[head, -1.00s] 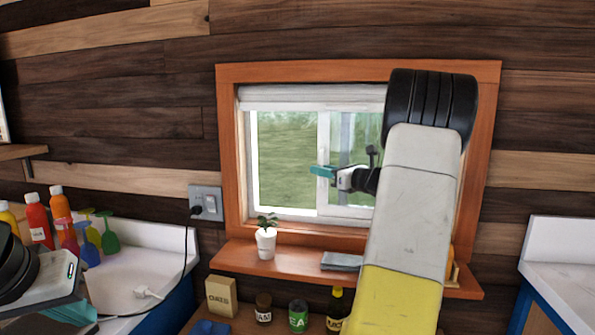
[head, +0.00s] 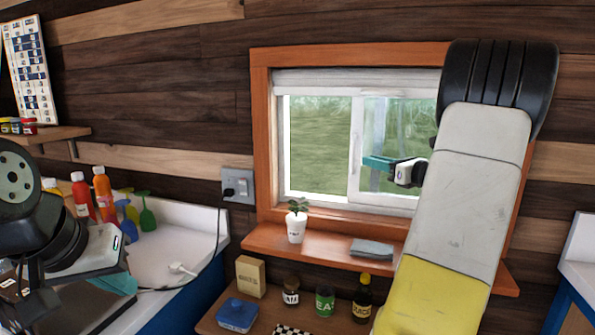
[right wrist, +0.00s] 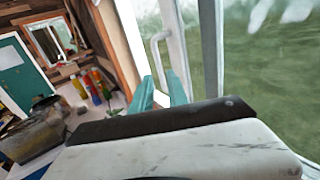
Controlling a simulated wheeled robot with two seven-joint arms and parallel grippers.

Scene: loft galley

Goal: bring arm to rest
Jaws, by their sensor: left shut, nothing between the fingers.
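My right arm rises across the right side of the head view, in front of the window (head: 320,145). My right gripper (head: 378,163) has teal fingers and is in front of the glass, pointing left. My left arm is folded at the lower left of the head view. Its teal gripper (head: 118,285) is shut and empty, partly hidden by the arm, over the counter.
A potted plant (head: 297,222) and a grey cloth (head: 372,249) sit on the sill. Below are an oats box (head: 250,276), jars, a bottle and a blue container (head: 238,315).

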